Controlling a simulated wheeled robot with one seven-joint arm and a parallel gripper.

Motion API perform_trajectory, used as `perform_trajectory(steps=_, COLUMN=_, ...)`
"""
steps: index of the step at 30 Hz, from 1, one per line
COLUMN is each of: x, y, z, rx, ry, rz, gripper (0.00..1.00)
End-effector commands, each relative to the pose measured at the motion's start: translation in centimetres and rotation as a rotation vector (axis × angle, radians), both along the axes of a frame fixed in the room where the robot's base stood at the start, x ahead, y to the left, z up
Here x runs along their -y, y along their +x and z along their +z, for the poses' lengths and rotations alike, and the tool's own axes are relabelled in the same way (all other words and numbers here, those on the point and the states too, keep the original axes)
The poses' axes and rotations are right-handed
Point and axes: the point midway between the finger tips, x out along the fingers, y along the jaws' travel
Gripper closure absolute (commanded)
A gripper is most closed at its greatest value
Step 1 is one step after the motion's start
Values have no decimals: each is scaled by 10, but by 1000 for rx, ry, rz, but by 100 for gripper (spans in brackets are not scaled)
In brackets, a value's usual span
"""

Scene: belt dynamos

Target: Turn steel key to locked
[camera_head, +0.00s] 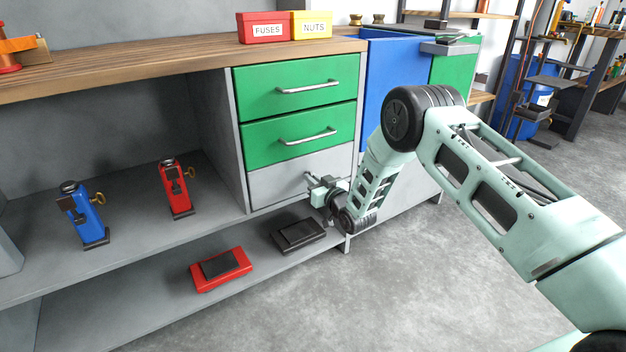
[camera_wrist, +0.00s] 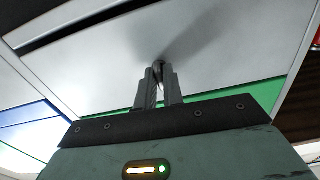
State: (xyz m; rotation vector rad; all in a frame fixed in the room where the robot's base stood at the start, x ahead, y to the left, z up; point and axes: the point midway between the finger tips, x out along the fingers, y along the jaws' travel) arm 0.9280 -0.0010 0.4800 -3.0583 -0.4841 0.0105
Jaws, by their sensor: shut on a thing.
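The steel key (camera_wrist: 160,66) shows in the wrist view only as a small dark grey piece against the grey drawer front (camera_wrist: 185,40), between my fingertips. My gripper (camera_wrist: 159,76) is shut on it, with the two fingers close together and pointing at the drawer front. In the head view my gripper (camera_head: 312,181) is at the right part of the lowest, grey drawer (camera_head: 270,188), under two green drawers. The fingers hide most of the key and the lock, so I cannot tell how far the key is turned.
Green drawers with bar handles (camera_head: 309,87) sit above the grey one. Blue (camera_head: 87,218) and red (camera_head: 176,190) devices with brass keys stand on the left shelf. Red (camera_head: 221,269) and black (camera_head: 298,235) flat boxes lie below. The floor at right is clear.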

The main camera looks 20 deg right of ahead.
Motion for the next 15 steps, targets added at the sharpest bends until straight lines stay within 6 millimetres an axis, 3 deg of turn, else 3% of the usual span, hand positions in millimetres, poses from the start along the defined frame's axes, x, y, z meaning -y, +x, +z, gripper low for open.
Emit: perform_trajectory(steps=15, x=1, y=-1, z=-2, rx=17, ry=-61, rz=0, gripper=100)
